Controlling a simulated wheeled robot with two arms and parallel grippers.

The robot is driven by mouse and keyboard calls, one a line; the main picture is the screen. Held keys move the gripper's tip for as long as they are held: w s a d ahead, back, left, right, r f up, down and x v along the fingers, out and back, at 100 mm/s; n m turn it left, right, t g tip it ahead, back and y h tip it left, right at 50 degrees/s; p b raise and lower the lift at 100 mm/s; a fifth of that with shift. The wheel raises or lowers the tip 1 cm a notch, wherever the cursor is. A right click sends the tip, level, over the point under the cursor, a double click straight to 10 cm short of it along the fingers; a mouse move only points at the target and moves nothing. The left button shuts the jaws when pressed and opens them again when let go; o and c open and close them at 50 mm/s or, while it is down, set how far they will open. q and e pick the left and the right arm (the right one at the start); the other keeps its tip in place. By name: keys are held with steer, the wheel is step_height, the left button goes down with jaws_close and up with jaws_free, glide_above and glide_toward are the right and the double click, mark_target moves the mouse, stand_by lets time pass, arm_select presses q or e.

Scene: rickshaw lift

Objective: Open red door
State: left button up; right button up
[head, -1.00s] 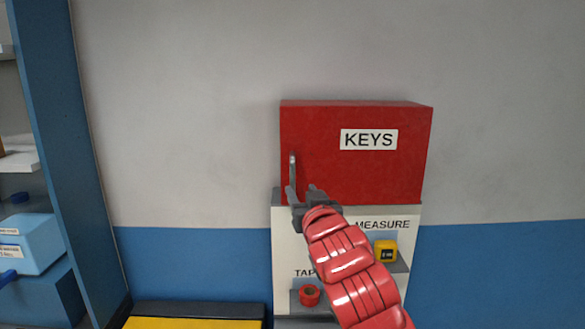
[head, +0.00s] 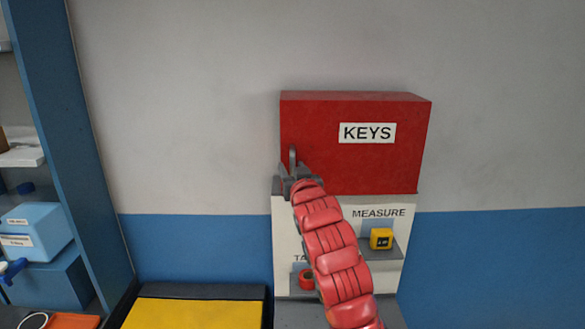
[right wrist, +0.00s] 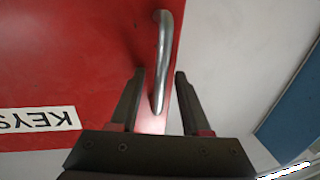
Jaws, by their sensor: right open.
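The red door is the front of a red box (head: 370,165) on the wall with a white KEYS label (head: 367,133). It looks shut. A grey metal handle (head: 292,155) stands upright near its left edge. My right gripper (head: 288,172) is at the handle's lower part, and its arm partly covers the box's lower left corner. In the right wrist view the jaws are open, with the handle's end (right wrist: 162,85) between the two dark fingers (right wrist: 160,73). I cannot tell whether either finger touches it. My left gripper is not in view.
Below the box is a white panel (head: 382,274) with a yellow tape measure (head: 381,239) and a red tape roll (head: 306,279). A yellow-topped surface (head: 195,313) is at the bottom. A blue shelf post (head: 70,150) stands left. The wall left of the box is clear.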

steer(key=shift+c, duration=0.3)
jaws_close()
stand_by(1.1)
